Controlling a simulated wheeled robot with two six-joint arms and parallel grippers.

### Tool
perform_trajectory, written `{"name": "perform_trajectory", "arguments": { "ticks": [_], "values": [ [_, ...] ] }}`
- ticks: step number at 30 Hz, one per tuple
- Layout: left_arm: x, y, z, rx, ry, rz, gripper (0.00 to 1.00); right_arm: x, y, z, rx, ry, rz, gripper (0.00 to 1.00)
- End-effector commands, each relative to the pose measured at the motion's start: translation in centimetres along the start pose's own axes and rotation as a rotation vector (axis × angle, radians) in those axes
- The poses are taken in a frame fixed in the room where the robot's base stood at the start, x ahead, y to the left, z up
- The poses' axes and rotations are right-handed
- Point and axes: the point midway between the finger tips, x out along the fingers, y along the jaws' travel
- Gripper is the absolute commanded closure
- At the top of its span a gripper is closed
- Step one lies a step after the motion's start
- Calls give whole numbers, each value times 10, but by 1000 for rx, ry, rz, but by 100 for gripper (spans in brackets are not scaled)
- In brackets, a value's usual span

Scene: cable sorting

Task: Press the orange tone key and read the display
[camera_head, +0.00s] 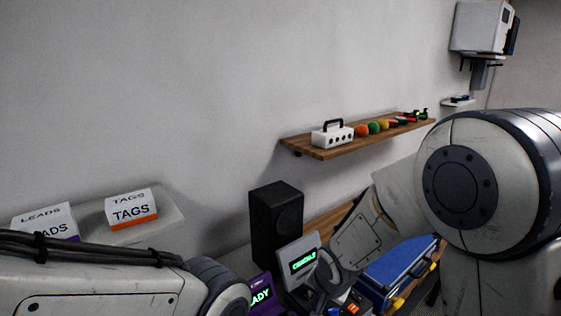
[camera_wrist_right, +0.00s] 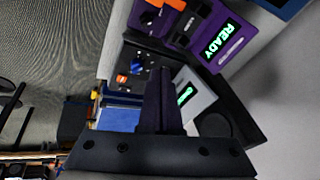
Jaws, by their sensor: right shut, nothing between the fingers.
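A grey device with a lit green display (camera_head: 303,260) stands in front of a black speaker; the letters are too small to read surely. An orange key (camera_head: 353,308) shows low at the bottom edge, right of that display. In the right wrist view, an orange piece (camera_wrist_right: 122,78) lies left of the fingers and the grey device's green display (camera_wrist_right: 185,95) to their right. My right gripper (camera_wrist_right: 160,72) is shut and empty, pointing among these devices; whether it touches a key cannot be told. My left gripper is out of view; only its arm shows.
A purple device (camera_wrist_right: 238,50) reads READY, near the grey one. The black speaker (camera_head: 276,222) stands behind. A blue case (camera_head: 398,268) lies to the right. A wall shelf (camera_head: 322,153) holds small items. LEADS and TAGS (camera_head: 131,210) boxes sit at left.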

Motion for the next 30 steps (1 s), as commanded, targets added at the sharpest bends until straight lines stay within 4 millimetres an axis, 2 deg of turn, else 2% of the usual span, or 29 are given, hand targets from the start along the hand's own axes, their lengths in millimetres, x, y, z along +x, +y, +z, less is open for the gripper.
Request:
{"name": "perform_trajectory", "arguments": {
  "ticks": [1, 6, 9, 12, 17, 30],
  "values": [
    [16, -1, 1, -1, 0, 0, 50, -12, 0, 30, -149, -30, 8, 100],
    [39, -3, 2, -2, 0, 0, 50, -61, 24, 121, -648, -195, 27, 100],
    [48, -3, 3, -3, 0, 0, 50, -82, 44, 162, -879, -287, 6, 100],
    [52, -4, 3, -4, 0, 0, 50, -96, 60, 188, -1038, -355, -19, 100],
    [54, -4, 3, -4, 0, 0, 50, -106, 71, 203, -1142, -401, -40, 100],
    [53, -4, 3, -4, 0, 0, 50, -107, 70, 202, -1143, -401, -39, 100]
  ]
}}
